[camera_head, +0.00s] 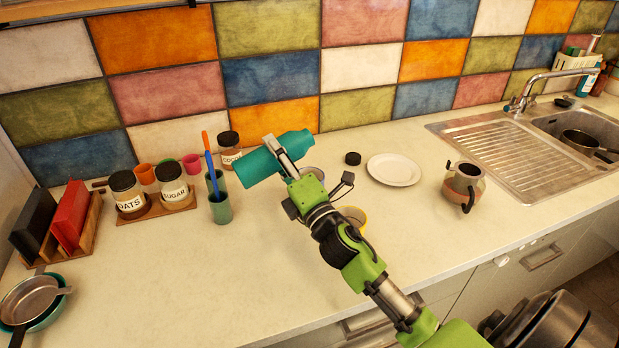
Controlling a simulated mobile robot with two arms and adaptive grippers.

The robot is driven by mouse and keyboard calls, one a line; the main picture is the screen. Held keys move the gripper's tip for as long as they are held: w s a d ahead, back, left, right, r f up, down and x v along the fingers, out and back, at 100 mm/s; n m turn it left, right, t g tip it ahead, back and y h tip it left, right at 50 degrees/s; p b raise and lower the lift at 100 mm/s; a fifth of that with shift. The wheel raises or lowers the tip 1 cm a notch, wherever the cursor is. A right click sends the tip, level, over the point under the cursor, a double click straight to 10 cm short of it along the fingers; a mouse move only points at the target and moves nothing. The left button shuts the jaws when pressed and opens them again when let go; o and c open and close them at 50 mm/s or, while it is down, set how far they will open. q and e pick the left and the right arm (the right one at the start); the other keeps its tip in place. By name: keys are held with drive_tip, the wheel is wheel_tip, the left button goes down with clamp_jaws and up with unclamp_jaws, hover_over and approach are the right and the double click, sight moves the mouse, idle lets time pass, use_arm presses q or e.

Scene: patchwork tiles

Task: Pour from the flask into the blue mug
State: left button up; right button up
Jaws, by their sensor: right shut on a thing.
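The teal flask (259,167) is held well off upright above the counter, with its left end lower in the picture. My right gripper (280,154) is shut around its middle. No mug that is clearly blue shows. A yellow mug (355,215) stands partly hidden behind my right arm. My left gripper is not in view.
A black lid (353,158) and a white plate (394,169) lie on the counter. A brown-and-grey jug (463,185) stands near the sink (520,155). Green cups (221,210) and labelled jars (172,183) stand left.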

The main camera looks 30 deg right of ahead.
drive_tip(key=shift+a+m+h, duration=0.1)
drive_tip(key=shift+m+h, duration=0.3)
drive_tip(key=shift+m, duration=0.3)
idle(0.5)
idle(0.8)
